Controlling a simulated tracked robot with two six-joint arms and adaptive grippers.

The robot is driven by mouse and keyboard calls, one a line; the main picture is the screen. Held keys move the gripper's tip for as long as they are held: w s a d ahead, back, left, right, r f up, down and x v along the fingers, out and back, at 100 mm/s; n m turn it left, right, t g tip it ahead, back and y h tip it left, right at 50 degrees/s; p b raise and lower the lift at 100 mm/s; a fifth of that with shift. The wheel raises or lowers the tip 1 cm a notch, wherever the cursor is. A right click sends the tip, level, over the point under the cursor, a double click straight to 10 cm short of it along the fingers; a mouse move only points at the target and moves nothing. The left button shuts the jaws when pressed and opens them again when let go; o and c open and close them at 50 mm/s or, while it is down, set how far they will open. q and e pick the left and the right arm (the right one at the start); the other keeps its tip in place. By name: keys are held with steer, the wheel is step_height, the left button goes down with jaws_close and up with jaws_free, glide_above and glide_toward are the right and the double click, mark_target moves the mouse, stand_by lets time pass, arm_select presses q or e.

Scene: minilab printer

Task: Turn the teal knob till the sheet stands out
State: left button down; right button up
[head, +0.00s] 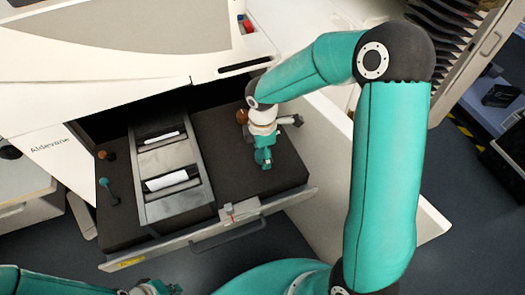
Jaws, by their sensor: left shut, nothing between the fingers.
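The teal knob (103,183) stands on the dark deck at the left of the pulled-out drawer (245,228), beside a grey frame. White paper, likely the sheet (166,180), shows in the frame's openings. My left gripper (163,287) is at the bottom edge of the head view, below and apart from the knob. It is shut and empty, partly cut off by the picture edge. My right gripper (263,158) is over the right part of the drawer, away from the teal knob. Its fingers are too small and hidden to judge.
An orange knob (106,155) is just behind the teal one, and another (242,116) is beside my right wrist. The grey frame (190,205) crosses the drawer. A handle (228,237) sticks out at its front. The white printer body (90,90) rises behind.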

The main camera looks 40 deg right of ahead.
steer(key=c, duration=1.1)
steer(key=shift+c, duration=0.2)
steer(key=m+b, duration=0.2)
steer(key=shift+f+m, duration=0.1)
steer(key=shift+m, duration=0.3)
steer(key=m+b, duration=0.3)
steer(key=m, duration=0.1)
steer(key=m+b, duration=0.2)
steer(key=m, duration=0.3)
steer(key=shift+b, duration=0.3)
steer(key=m+b, duration=0.1)
steer(key=m, duration=0.3)
steer(key=shift+a, duration=0.1)
steer(key=shift+m+b, duration=0.3)
